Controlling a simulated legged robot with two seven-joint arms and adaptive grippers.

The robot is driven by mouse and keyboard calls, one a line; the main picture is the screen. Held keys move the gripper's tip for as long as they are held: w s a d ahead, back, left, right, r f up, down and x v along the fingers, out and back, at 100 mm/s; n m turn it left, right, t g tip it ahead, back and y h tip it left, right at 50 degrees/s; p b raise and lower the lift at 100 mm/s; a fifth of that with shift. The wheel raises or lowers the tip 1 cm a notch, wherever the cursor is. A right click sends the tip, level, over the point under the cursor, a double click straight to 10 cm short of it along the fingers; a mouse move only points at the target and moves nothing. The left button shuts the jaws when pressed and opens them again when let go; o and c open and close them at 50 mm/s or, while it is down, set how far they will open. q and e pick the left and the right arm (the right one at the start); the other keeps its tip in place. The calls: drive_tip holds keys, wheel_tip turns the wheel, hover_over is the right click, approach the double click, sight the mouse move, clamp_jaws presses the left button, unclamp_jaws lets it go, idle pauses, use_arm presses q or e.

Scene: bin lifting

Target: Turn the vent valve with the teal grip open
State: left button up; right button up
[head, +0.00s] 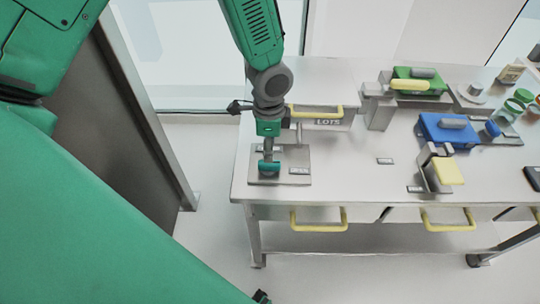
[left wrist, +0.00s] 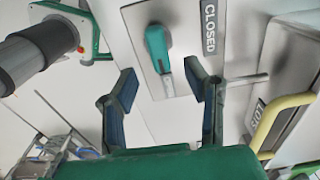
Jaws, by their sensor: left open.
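The teal grip (head: 269,166) of the vent valve sits on a grey plate (head: 297,158) at the left end of the bench. In the left wrist view the teal grip (left wrist: 156,48) shows ahead of the fingers, with a CLOSED label (left wrist: 209,28) to its right. My left gripper (head: 268,146) is above the valve in the head view, and its fingers are hard to make out there. In the left wrist view my left gripper (left wrist: 163,84) is open and empty, with the grip seen between and beyond its blue pads. Contact is not visible. My right gripper is not in view.
A LOTS drawer box (head: 325,118) with a yellow handle stands behind the valve plate. A thin rod (left wrist: 248,79) shows beside the right finger. Blue (head: 447,129) and green (head: 420,75) devices stand farther right. The bench's front middle (head: 350,180) is clear.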

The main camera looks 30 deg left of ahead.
use_arm(q)
wheel_tip(320, 180, up, 6)
drive_tip(key=shift+f, duration=0.25)
idle(0.4)
drive_tip(key=s+d+f+n+h, duration=0.2)
drive_tip(key=s+f+n, duration=0.4)
drive_tip(key=s+f, duration=0.75)
drive_tip(key=s+a+f+n+y, duration=0.1)
drive_tip(key=s+a+f+n, duration=0.15)
drive_tip(key=s, duration=0.35)
drive_tip(key=s+a+f+n+y, duration=0.1)
drive_tip(key=s+a+n, duration=0.1)
drive_tip(key=s+n, duration=0.3)
wheel_tip(320, 180, down, 15)
drive_tip(key=w+d+m+b, duration=0.1)
drive_tip(key=m+b, duration=0.1)
drive_tip(key=b, duration=1.3)
drive_tip(key=shift+w+r+t+b, duration=0.15)
drive_tip(key=shift+w+t+b, duration=0.15)
drive_tip(key=shift+w+b, duration=0.1)
